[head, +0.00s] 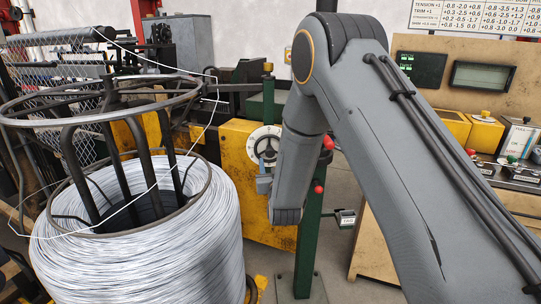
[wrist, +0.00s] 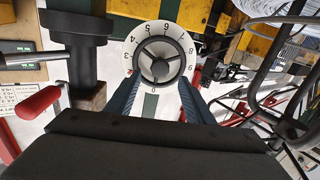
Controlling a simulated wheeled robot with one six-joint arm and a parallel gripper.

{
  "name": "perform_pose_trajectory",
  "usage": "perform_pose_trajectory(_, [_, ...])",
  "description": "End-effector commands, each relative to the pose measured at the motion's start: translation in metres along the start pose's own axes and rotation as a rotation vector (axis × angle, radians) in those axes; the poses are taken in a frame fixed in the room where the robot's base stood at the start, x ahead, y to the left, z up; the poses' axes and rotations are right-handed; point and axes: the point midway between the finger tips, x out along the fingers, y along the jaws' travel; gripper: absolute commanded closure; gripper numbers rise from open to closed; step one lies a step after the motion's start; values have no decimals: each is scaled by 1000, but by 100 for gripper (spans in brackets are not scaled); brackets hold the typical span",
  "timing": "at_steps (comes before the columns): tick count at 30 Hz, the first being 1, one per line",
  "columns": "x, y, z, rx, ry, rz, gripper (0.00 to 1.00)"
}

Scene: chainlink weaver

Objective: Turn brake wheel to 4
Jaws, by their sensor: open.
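The brake wheel (head: 264,150) is a small black three-spoked handwheel on a round white dial, mounted on a worn yellow housing (head: 236,148). In the wrist view the wheel (wrist: 160,66) is near the top centre, with black numerals around the white dial (wrist: 147,34). The numerals appear turned and small, and I cannot tell which setting is selected. My gripper (wrist: 160,80) is open, its two blue fingers apart in front of the lower part of the dial, with nothing between them. In the head view my gripper (head: 264,183) shows only partly, just below the wheel.
A large wire coil (head: 140,255) under a ringed metal frame (head: 100,105) stands left of the wheel. A green post (head: 307,240) with red knobs stands just right. In the wrist view a red-handled lever (wrist: 38,102) is at left. A bench with control boxes (head: 483,133) is at right.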

Motion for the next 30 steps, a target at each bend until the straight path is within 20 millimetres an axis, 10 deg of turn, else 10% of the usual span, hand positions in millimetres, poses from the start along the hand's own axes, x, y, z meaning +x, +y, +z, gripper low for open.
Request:
perform_pose_trajectory(12, [56, 1, -1, 0, -1, 1, 52])
perform_pose_trajectory(23, [64, 1, 0, 0, -2, 0, 52])
perform_pose_trajectory(30, [64, 1, 0, 0, -2, 0, 87])
